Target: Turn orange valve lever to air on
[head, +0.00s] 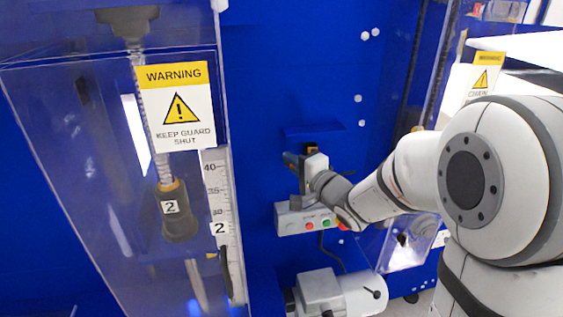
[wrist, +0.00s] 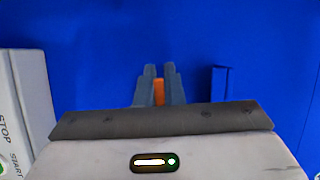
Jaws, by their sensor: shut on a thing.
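The orange valve lever (wrist: 159,92) shows in the wrist view as a short orange piece between my gripper's fingers. My gripper (wrist: 159,85) is shut on it, with one grey finger on each side. The valve body and the lever's far end are hidden, so I cannot tell the lever's angle. In the head view my gripper (head: 291,161) is at the blue panel, above the button box, and the lever is hidden there.
A grey button box (head: 291,222) with green and red buttons is just below my gripper. A clear guard (head: 75,160) with a warning sign (head: 178,105) stands to the left. A white motor-like unit (head: 340,295) is below. A blue bracket (wrist: 220,82) is right of the fingers.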

